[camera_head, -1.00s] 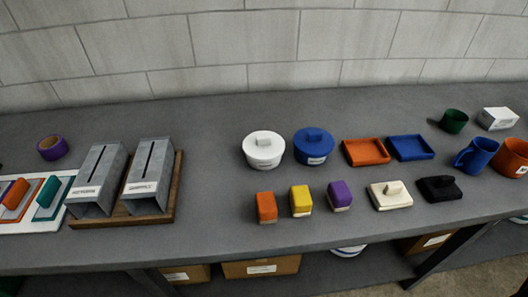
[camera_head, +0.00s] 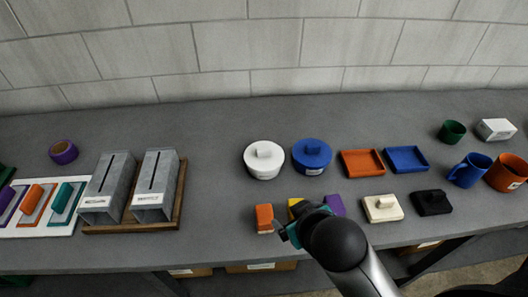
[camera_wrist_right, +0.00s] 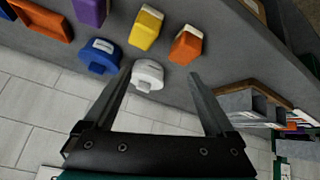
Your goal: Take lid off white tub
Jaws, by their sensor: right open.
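The white tub (camera_head: 264,171) stands on the grey bench with its lid (camera_head: 264,152) on; the lid has a block-shaped knob. A blue lidded tub (camera_head: 312,157) stands just right of it. My right gripper (camera_head: 285,234) is in front of the tubs, over the front part of the bench, and partly hides the yellow block. In the right wrist view my right gripper (camera_wrist_right: 160,88) is open and empty, and the white tub (camera_wrist_right: 148,76) shows beyond the fingertips, between the two fingers. My left gripper is not in view.
Orange (camera_head: 264,217), yellow (camera_head: 295,205) and purple (camera_head: 336,204) blocks sit near my right gripper. Orange (camera_head: 362,163) and blue (camera_head: 406,159) trays lie right of the tubs. Two grey metal ducts (camera_head: 108,187) stand on a wooden board at left. Bench between ducts and white tub is clear.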

